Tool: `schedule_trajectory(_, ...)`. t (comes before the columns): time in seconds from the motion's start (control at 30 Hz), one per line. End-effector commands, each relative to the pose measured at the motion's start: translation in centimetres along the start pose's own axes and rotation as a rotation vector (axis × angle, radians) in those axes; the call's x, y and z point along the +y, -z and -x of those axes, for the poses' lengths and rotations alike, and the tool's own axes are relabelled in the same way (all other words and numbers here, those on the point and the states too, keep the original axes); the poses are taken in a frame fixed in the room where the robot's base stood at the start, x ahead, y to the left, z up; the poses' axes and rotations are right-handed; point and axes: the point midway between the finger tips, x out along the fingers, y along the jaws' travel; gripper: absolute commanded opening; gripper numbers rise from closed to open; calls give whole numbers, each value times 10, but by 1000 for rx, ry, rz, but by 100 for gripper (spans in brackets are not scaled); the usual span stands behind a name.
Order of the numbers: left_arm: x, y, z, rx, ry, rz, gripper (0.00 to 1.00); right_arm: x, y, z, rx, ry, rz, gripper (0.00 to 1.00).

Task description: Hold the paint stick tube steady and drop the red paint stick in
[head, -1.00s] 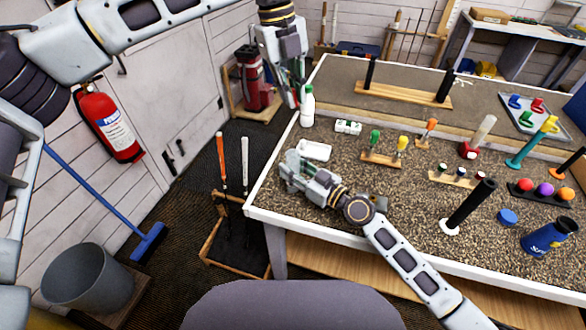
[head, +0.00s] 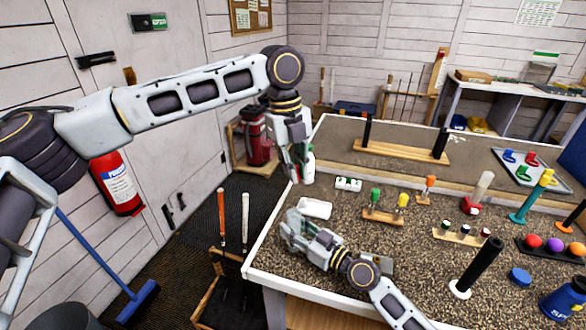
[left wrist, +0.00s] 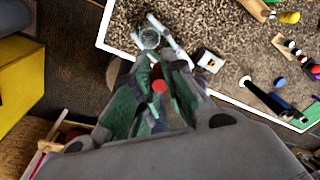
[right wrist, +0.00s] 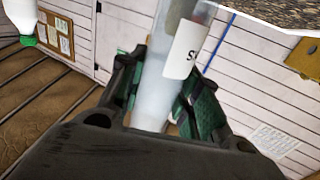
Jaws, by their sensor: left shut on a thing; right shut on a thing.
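My left gripper (head: 299,176) is above the left edge of the bench and higher than my right one. In the left wrist view it (left wrist: 158,95) is shut on the red paint stick (left wrist: 159,86), seen nearly end-on between the fingers. My right gripper (head: 288,230) is low by the bench's left edge. In the right wrist view it (right wrist: 160,112) is shut on the translucent paint stick tube (right wrist: 150,98), which has a white label. The tube's round mouth (left wrist: 150,38) shows in the left wrist view, apart from the red stick in the picture. The tube is barely distinguishable in the head view.
A white bottle (head: 309,168) with a green cap stands close behind my left gripper. A white tray (head: 315,208), a small white block (head: 348,184) and stands with coloured pieces lie to the right. Two clubs (head: 245,220) stand in a floor rack below the bench's left side.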

Motion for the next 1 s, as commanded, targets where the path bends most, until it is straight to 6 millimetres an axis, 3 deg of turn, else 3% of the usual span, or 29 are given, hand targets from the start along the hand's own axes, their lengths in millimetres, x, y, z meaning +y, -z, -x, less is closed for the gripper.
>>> schedule_trajectory(0.2, 0, 13, -47, -11, -31, -32, 3, 0, 0, 0, 0, 0, 0, 10)
schedule_trajectory(0.3, 1, 13, -59, -25, -36, 19, 3, 0, 0, 0, 0, 0, 0, 10)
schedule_trajectory(1.0, 4, -4, -66, -87, -37, 587, 3, 0, 0, 0, 0, 0, 0, 10)
